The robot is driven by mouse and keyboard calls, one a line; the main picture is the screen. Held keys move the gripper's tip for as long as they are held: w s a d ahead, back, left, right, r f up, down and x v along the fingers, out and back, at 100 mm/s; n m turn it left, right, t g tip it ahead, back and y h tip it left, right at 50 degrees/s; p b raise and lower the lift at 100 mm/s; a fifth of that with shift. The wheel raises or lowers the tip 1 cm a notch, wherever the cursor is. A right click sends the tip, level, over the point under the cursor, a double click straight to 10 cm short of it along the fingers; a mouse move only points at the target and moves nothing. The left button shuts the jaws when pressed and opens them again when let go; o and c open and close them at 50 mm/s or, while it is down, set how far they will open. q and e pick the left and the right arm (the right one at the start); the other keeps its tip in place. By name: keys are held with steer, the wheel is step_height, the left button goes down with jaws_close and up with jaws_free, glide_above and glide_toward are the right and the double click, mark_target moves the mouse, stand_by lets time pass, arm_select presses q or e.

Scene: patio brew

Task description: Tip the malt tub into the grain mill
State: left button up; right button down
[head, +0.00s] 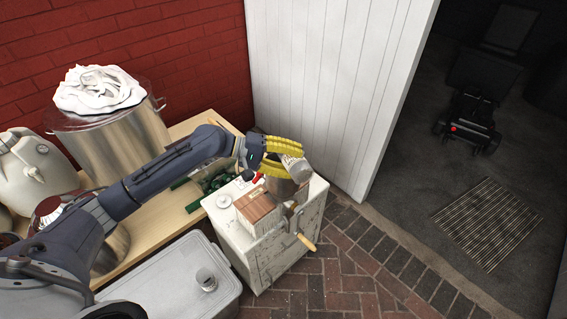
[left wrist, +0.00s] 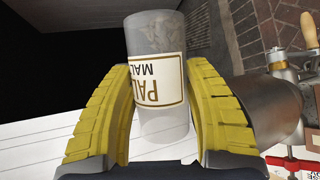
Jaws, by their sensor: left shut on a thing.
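The malt tub (head: 296,167) is a clear-grey cylinder with a cream label; in the left wrist view (left wrist: 158,40) the label reads "PALE MALT" upside down. My left gripper (head: 284,157) is shut around the tub, its yellow fingers on either side (left wrist: 160,105). The tub looks tilted, and I cannot see grain leaving it. The grain mill (head: 284,190), with a metal hopper, stands just below the tub in the head view. Its hopper also shows beside the right finger in the left wrist view (left wrist: 270,103). The hopper's inside is hidden.
The mill's crank has a wooden handle (head: 306,242). The mill is at a worn white cabinet (head: 245,240) with a wooden block (head: 257,207) on top. Brick floor is clear at right.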

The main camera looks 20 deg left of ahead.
arm_select(q)
steer(key=shift+w+a+f, duration=0.1)
steer(key=shift+f, duration=0.1)
steer(key=shift+w+f+n+h, duration=0.1)
steer(key=shift+f+n+h, duration=0.05)
steer(key=shift+n+h, duration=0.25)
steer(key=shift+w+a+r+n+g+h, duration=0.15)
steer(key=shift+w+a+r+n+h, duration=0.2)
steer(key=shift+n, duration=0.25)
steer(key=shift+w+a+r+n+g+h, duration=0.1)
steer(key=shift+w+a+r+n+h, duration=0.15)
steer(key=shift+n+h, duration=0.3)
steer(key=shift+w+a+r+n+g+h, duration=0.2)
steer(key=shift+r+n+h, duration=0.15)
steer(key=shift+n, duration=0.3)
stand_by(1.8)
steer(key=shift+s+d+f+m+y, duration=0.3)
steer(key=shift+m+y, duration=0.1)
steer(key=shift+m, duration=0.15)
steer(key=shift+s+d+f+m+y, duration=0.2)
steer(key=shift+s+m+y, duration=0.15)
steer(key=shift+m, duration=0.2)
steer(key=shift+d+f+m, duration=0.1)
steer(key=shift+f+m, duration=0.1)
steer(key=shift+m, duration=0.1)
